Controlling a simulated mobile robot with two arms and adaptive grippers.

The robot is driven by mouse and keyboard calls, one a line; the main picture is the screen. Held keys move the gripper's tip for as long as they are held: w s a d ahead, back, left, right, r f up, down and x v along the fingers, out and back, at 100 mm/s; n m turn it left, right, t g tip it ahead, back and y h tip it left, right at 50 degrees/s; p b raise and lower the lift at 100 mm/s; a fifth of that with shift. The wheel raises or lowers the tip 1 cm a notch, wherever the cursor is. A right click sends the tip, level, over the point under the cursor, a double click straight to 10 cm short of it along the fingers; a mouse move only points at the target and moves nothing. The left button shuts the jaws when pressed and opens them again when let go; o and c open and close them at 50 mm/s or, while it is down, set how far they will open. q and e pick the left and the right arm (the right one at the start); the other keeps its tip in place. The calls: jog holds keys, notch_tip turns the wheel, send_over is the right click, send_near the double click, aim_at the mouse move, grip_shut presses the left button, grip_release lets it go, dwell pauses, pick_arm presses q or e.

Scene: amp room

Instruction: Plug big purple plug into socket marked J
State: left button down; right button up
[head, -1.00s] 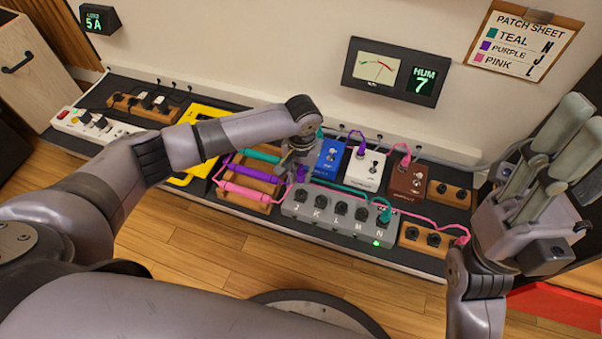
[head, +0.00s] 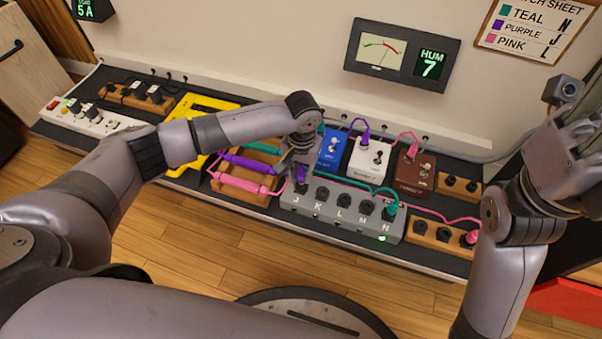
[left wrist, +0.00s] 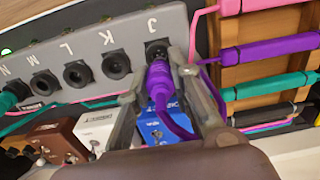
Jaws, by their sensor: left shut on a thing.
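The big purple plug (left wrist: 160,88) is between the fingers of my left gripper (left wrist: 163,100), which is shut on it. In the left wrist view the plug's front end meets the socket marked J (left wrist: 157,48); how deep it sits is hidden. In the head view my left gripper (head: 298,165) hangs above the left end of the grey socket box (head: 340,213), with the purple plug (head: 302,186) below it. My right gripper (head: 572,135) is raised at the far right, away from the box; its jaw gap is unclear.
Sockets K, L and M look empty; a teal plug (head: 387,207) is in N. A pink plug (head: 472,238) is in the wooden block at right. A wooden cable rack (head: 240,190) stands left of the box. Blue, white and brown pedals stand behind it.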

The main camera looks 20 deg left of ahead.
pick_arm(q)
jog(key=shift+f+b, duration=0.6)
jog(key=shift+f+p, duration=0.35)
jog(key=shift+f, duration=0.2)
jog(key=c, duration=1.4)
grip_release()
jog(key=shift+o, duration=0.2)
notch_tip(320, 180, up, 12)
jog(key=shift+f, duration=0.1)
jog(key=shift+d, duration=0.1)
